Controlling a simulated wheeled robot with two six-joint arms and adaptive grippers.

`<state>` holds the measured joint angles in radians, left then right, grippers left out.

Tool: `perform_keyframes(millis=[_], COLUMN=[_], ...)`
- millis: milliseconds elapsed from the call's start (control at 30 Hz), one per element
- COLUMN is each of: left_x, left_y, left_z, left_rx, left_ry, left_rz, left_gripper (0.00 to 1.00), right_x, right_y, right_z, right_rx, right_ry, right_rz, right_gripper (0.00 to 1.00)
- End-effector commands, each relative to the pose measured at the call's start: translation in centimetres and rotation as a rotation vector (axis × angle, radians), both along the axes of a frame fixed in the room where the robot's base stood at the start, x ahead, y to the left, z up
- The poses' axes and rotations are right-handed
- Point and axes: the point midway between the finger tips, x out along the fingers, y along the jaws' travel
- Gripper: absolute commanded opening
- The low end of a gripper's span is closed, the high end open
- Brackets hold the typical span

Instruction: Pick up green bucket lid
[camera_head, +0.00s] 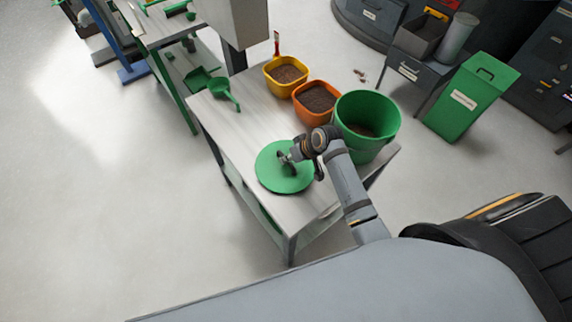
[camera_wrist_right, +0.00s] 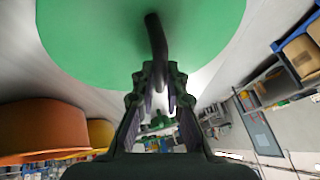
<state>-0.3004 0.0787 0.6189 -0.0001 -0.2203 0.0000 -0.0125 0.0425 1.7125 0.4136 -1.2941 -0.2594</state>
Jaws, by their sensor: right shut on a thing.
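The green bucket lid (camera_head: 270,178) is a flat round disc at the near end of the table in the head view. In the right wrist view the lid (camera_wrist_right: 90,45) fills the top, with a dark curved handle (camera_wrist_right: 154,35) in its middle. My right gripper (camera_head: 287,160) is over the lid's middle, shut on the handle; its fingers (camera_wrist_right: 158,85) meet around the handle's end in the wrist view. Whether the lid touches the table is unclear. The open green bucket (camera_head: 382,143) stands beside it, with dark material inside. My left gripper is not in view.
An orange tub (camera_head: 312,117) and a yellow tub (camera_head: 272,83) of dark material stand along the table (camera_head: 240,135). A green scoop (camera_head: 222,88) lies at its far left. A green bin (camera_head: 465,105) stands on the floor to the right.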

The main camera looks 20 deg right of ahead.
Motion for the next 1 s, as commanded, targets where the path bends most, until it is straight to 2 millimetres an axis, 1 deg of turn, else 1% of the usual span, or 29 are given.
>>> perform_keyframes(millis=[167, 267, 367, 500, 600, 700, 833, 867, 933, 1000], left_x=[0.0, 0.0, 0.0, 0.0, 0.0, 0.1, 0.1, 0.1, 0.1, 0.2], left_y=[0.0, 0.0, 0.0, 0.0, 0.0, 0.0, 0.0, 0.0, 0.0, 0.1], left_z=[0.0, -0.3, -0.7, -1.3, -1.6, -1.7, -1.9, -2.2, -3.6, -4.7], left_rx=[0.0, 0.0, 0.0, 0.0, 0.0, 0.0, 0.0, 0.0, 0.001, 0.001], left_ry=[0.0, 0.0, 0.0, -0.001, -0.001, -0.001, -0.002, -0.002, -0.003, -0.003], left_rz=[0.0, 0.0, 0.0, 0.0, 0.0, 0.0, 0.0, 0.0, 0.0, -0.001], left_gripper=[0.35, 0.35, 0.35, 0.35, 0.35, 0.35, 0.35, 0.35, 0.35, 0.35], right_x=[0.0, 0.1, 0.1, 0.2, 0.1, 0.1, 0.0, -0.1, -0.6, -1.0], right_y=[0.0, 0.0, 0.0, 0.0, 0.0, 0.0, -0.1, -0.3, -1.4, -2.4], right_z=[0.1, 1.0, 3.1, 6.4, 8.3, 9.5, 9.9, 9.6, 8.4, 7.8], right_rx=[-0.001, -0.001, -0.001, -0.001, 0.0, -0.001, -0.001, -0.002, -0.007, -0.007], right_ry=[0.001, -0.002, -0.006, -0.006, -0.005, -0.002, 0.0, 0.0, 0.002, 0.001], right_rz=[0.0, 0.0, 0.0, 0.0, 0.0, 0.0, -0.003, -0.011, -0.06, -0.115], right_gripper=[0.0, 0.0, 0.0, 0.0, 0.0, 0.0, 0.0, 0.0, 0.0, 0.0])
